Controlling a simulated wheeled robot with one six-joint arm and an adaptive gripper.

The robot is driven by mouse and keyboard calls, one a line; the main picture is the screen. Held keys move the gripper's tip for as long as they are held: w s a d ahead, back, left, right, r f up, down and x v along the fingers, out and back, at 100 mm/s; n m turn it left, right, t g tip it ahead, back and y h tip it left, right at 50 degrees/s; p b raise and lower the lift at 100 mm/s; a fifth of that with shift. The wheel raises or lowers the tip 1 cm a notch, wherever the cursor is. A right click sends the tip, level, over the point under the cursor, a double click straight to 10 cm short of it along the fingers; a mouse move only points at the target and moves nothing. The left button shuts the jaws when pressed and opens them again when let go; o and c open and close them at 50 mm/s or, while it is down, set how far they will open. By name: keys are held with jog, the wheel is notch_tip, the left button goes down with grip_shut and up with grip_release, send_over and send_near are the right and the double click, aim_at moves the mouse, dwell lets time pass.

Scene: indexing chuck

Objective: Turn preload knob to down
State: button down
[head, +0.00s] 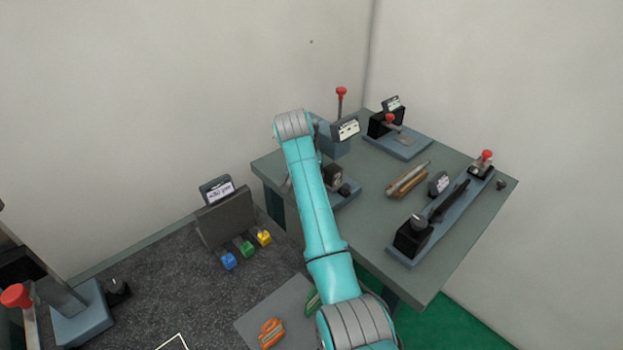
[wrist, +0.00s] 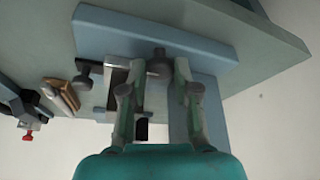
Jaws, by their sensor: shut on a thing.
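In the wrist view my gripper (wrist: 160,72) has its two fingers on either side of a dark round knob (wrist: 160,62) and is shut on it. This knob sits by a blue-grey plate (wrist: 205,45) on the bench. Its pointer and any markings cannot be read, so its setting cannot be told. I cannot confirm from a label that it is the preload knob. In the head view my arm hides the gripper and the held knob. A black block (head: 333,176) and a small black knob (head: 344,190) show just right of my arm.
The green-grey bench (head: 380,225) carries a brown bundle (head: 407,180), a long fixture with a black box (head: 411,238), and a red-topped lever (head: 486,157). A sign (head: 346,129) stands behind my arm. Blue, green and yellow blocks (head: 247,249) lie at left on a lower dark surface.

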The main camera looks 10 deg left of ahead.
jog(key=shift+m, duration=0.3)
jog(key=m+h, duration=0.1)
jog(key=m, duration=0.2)
jog(key=m+g+h, duration=0.1)
jog(key=m, duration=0.2)
jog(key=shift+w+a+g, duration=0.15)
jog(key=shift+a+g, duration=0.05)
jog(key=shift+g, duration=0.1)
jog(key=shift+w+m+g+h, duration=0.1)
jog(key=shift+m+g+h, duration=0.2)
jog(key=shift+m, duration=0.85)
jog(key=shift+w+m+g+h, duration=0.15)
jog(key=shift+m+g, duration=0.25)
jog(key=shift+m, duration=1.05)
jog(key=shift+s+m, duration=0.15)
jog(key=shift+m, duration=0.15)
jog(key=c, duration=0.9)
grip_release()
jog(key=shift+o, duration=0.2)
jog(key=shift+a+f+n, duration=0.1)
jog(key=shift+n, duration=0.4)
